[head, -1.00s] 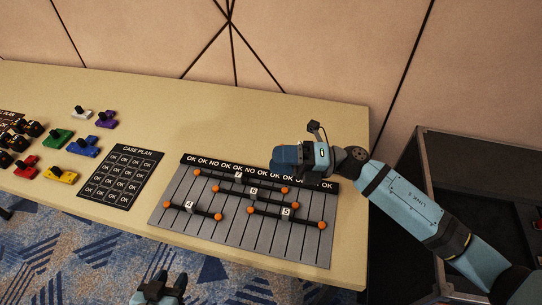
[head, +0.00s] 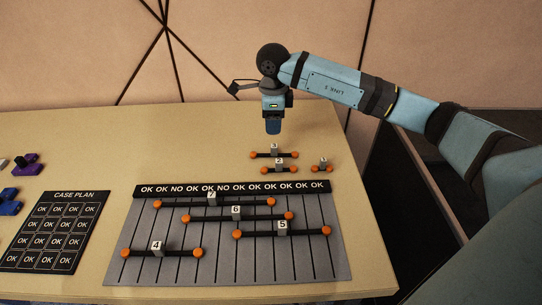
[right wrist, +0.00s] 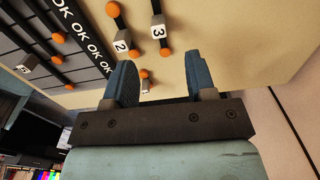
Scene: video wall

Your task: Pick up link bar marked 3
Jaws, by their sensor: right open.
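The link bar marked 3 (head: 275,154) is a dark bar with orange ball ends and a white numbered block. It lies on the table behind the slotted board, and it also shows in the right wrist view (right wrist: 158,37). My right gripper (head: 273,130) points down above the table, just behind bar 3 in the head view. In the right wrist view its two blue fingers (right wrist: 163,78) are apart with nothing held between them. Bar 3 lies beyond the fingertips, apart from them. My left gripper is not in view.
The bar marked 2 (head: 279,169) lies close in front of bar 3, and a short bar (head: 322,166) lies to the right. The grey board (head: 220,262) holds several bars. A black case plan card (head: 53,232) lies left. Bare table surrounds bar 3's left side.

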